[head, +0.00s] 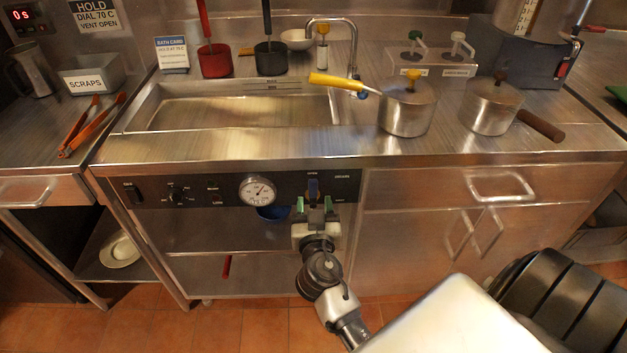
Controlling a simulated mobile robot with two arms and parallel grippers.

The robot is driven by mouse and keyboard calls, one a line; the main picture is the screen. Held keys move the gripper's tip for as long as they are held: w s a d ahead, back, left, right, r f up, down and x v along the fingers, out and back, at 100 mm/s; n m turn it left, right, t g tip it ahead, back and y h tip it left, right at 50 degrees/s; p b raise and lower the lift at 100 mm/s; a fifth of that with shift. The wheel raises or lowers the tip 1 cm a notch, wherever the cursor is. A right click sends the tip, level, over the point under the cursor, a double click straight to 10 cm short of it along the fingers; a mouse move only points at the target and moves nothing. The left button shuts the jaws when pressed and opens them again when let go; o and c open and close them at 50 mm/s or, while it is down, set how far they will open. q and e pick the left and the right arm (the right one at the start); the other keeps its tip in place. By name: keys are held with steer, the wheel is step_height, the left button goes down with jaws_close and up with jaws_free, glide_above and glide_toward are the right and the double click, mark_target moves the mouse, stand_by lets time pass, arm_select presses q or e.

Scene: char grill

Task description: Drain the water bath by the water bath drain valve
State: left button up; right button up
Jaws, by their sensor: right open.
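The water bath (132,118) is a steel basin sunk into the counter, with its flat bottom showing; I cannot tell the water level. My left gripper is not in view.
A dial gauge (258,190) and knob (177,194) sit left on the panel. A tap (352,50) rises behind the basin. Two lidded pots (405,112) (490,106) stand right on the counter. A drawer handle (500,186) projects on the right. Orange tongs (90,128) lie left.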

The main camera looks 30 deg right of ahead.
mark_target(313, 186)
steer(key=p+x, duration=0.1)
steer(key=x, duration=0.6)
jaws_close()
